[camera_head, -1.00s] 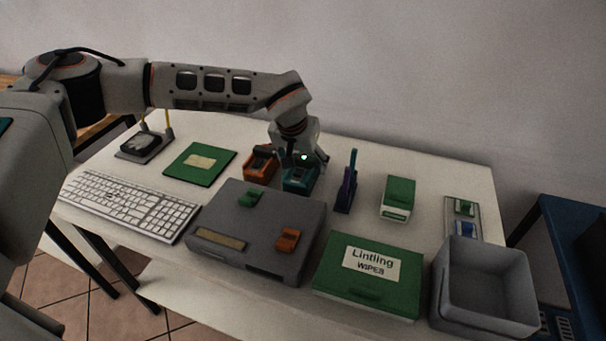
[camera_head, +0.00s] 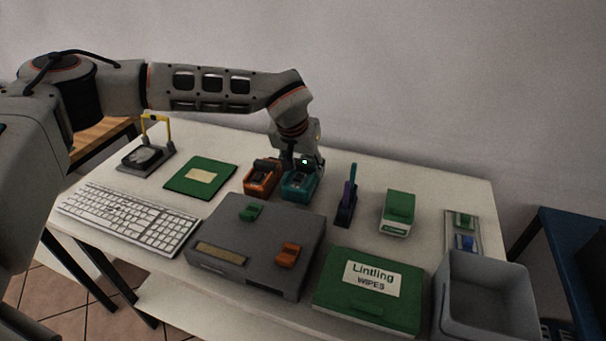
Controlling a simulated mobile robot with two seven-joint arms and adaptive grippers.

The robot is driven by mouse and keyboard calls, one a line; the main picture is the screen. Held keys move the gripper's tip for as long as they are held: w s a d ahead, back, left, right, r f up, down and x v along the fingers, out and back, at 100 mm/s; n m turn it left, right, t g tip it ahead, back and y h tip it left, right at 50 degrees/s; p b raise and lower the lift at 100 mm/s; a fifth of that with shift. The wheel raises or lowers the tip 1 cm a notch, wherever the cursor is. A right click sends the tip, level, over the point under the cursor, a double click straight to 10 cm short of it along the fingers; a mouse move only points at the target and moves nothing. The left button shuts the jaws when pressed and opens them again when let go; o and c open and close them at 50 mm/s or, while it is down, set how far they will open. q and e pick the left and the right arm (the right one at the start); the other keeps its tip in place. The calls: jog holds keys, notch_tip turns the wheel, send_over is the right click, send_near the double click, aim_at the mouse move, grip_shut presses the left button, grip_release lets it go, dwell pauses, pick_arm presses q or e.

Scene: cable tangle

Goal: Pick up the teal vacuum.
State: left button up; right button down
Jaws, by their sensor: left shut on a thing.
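The teal vacuum (camera_head: 299,187) is a small teal block-like thing with a dark top, behind the grey case near the middle of the table. My left gripper (camera_head: 301,170) comes down over it from above and is shut on its upper part. The gripper hides part of its top. Whether the vacuum is clear of the table cannot be told. My right gripper is not in view.
An orange device (camera_head: 261,178) stands close on the left of the teal vacuum. The grey case (camera_head: 262,232) lies in front, and a purple-and-teal upright tool (camera_head: 347,200) stands to the right. A green wipes box (camera_head: 345,298) and a grey bin (camera_head: 450,290) are front right.

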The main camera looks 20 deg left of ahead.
aim_at(303, 165)
pick_arm(q)
notch_tip(303, 165, up, 17)
jog(key=p, duration=0.1)
jog(key=o, duration=0.8)
jog(key=shift+c, duration=0.2)
jog(key=c, duration=0.3)
